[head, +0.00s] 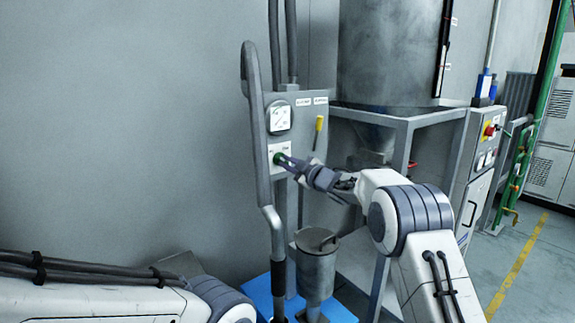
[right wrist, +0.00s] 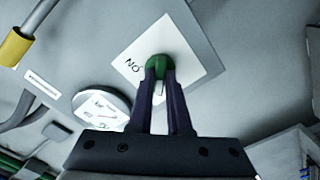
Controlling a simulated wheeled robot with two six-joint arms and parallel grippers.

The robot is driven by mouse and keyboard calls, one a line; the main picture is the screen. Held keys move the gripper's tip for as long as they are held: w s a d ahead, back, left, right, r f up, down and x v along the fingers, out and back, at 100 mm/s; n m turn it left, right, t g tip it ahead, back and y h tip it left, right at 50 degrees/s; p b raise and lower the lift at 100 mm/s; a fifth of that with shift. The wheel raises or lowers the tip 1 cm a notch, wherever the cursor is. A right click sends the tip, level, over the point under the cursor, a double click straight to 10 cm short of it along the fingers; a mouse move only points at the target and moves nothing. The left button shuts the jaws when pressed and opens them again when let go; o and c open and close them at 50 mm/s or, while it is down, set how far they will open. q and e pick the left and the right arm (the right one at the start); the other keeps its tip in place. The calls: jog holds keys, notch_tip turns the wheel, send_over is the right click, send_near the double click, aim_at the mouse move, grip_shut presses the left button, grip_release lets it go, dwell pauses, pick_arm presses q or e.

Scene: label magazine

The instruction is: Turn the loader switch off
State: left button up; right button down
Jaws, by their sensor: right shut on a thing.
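The loader switch has a green knob on a white square plate (head: 281,148) on the grey control box, below a round gauge. In the right wrist view the green knob (right wrist: 158,66) sits at the middle of the white plate (right wrist: 188,45), whose lettering appears upside down. My right gripper (head: 283,160) reaches in from the right, and its two fingers (right wrist: 158,72) are shut on the green knob. The fingers hide part of the knob, so its exact setting cannot be told. My left arm lies at the lower left, and its gripper is not seen.
A grey curved bar (head: 255,120) stands just left of the plate. A yellow-handled lever (head: 318,124) is on the box to the right. A metal canister (head: 316,262) stands below on a blue base (head: 262,292). A metal hopper (head: 388,60) is behind.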

jog(key=c, duration=0.9)
grip_release()
jog(key=shift+o, duration=0.2)
jog(key=shift+d, duration=0.1)
jog(key=shift+s+d, duration=0.2)
jog(key=shift+s, duration=0.1)
jog(key=b+v, duration=0.2)
jog(key=v, duration=0.7)
jog(key=shift+s+d+b, duration=0.15)
jog(key=shift+s+b, duration=0.15)
